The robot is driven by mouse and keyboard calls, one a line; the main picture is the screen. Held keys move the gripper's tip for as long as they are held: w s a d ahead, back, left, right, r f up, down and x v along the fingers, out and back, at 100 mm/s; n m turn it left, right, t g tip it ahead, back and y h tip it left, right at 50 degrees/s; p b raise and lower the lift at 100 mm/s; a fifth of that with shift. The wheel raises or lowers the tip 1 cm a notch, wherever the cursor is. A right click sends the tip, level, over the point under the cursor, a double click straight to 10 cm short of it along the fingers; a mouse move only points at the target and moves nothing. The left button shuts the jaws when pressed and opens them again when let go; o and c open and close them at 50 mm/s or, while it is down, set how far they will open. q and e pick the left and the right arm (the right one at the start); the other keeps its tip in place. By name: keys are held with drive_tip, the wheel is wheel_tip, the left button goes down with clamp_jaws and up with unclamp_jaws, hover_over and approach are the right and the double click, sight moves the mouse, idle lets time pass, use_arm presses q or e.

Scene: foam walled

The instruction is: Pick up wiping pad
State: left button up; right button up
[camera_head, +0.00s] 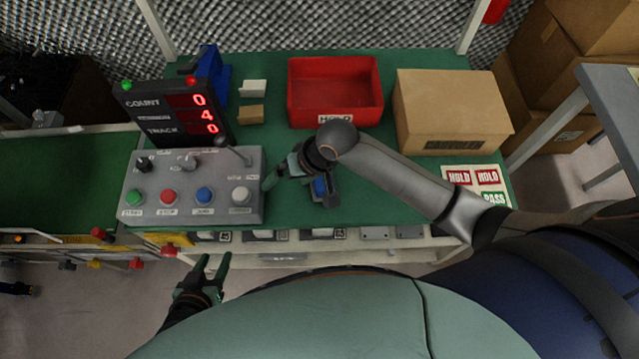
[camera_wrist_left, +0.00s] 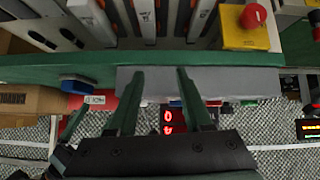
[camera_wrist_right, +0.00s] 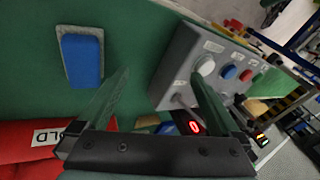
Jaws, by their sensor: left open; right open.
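The wiping pad looks to be the blue pad with a grey border (camera_wrist_right: 82,58), lying flat on the green table in the right wrist view. In the head view it is partly hidden by my right arm, with some blue showing (camera_head: 320,187). A blue piece (camera_wrist_left: 80,86) also shows in the left wrist view. My right gripper (camera_head: 279,172) is open and empty above the table, left of the pad, with the pad outside its fingers. My left gripper (camera_head: 213,263) is open and empty in front of the table's front edge.
A grey button panel (camera_head: 190,210) and a red-digit counter display (camera_head: 180,108) stand at the left. A red bin (camera_head: 335,62) and a cardboard box (camera_head: 450,105) stand at the back. HOLD and PASS labels (camera_head: 475,178) lie at the right.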

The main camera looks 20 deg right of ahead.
sight(322, 177)
drive_tip(key=w+d+r+m+g+h+b, duration=0.25)
drive_tip(key=d+h, duration=0.25)
drive_tip(key=d, duration=0.3)
drive_tip(key=shift+n, duration=0.25)
drive_tip(key=f+b, duration=0.1)
drive_tip(key=f, duration=0.4)
drive_tip(key=shift+d+f+b, duration=0.15)
drive_tip(key=shift+d+b, duration=0.05)
drive_tip(key=shift+b, duration=0.15)
drive_tip(key=shift+s+f+b, duration=0.15)
drive_tip(key=shift+f+b, duration=0.6)
drive_tip(key=shift+f, duration=2.2)
drive_tip(key=c, duration=0.5)
use_arm(q)
drive_tip(key=shift+m+h, duration=0.3)
drive_tip(key=d+f, duration=0.2)
drive_tip(key=f, duration=0.1)
drive_tip(key=w+f, duration=0.1)
drive_tip(key=shift+d+f, duration=0.25)
drive_tip(key=shift+d, duration=0.15)
use_arm(e)
drive_tip(key=c, duration=0.8)
drive_tip(key=shift+r, duration=0.1)
